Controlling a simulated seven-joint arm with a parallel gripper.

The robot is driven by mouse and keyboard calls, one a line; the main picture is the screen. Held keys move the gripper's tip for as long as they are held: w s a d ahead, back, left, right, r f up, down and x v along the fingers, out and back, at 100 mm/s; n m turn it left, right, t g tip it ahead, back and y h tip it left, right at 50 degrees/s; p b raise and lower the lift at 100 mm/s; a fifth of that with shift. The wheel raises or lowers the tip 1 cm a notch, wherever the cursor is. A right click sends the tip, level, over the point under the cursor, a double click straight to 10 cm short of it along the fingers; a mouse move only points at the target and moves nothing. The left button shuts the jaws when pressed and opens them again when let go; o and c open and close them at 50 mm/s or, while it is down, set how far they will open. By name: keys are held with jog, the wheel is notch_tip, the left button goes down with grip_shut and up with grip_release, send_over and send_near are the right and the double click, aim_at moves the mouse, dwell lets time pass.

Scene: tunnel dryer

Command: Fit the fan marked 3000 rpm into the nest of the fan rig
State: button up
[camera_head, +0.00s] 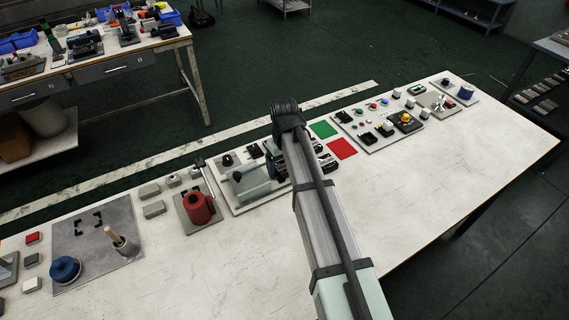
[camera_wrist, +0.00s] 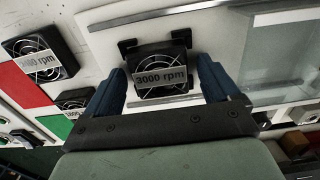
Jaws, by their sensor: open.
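The fan marked 3000 rpm (camera_wrist: 161,88) is a black square frame with a wire guard and a pale label, seen in the wrist view. It lies between the two blue fingers of my gripper (camera_wrist: 161,72), which is open. Gaps to the fingers look small; contact cannot be told. Black corner brackets of the nest (camera_wrist: 127,46) stand at the fan's far corners, on the pale plate of the fan rig (camera_wrist: 215,20). Whether the fan is fully seated cannot be told. In the head view my arm hides the fan and gripper; the rig (camera_head: 247,184) shows beside it.
Two other fans lie left in the wrist view: one near the red patch (camera_wrist: 24,88), its label's first digit unclear, and one (camera_wrist: 73,102) by the green patch. A clear cover (camera_wrist: 285,65) and metal rails flank the nest. The table's front (camera_head: 440,190) is clear.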

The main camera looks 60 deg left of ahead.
jog(key=shift+r, duration=0.1)
notch_tip(320, 180, up, 12)
dwell(0.7)
dwell(0.5)
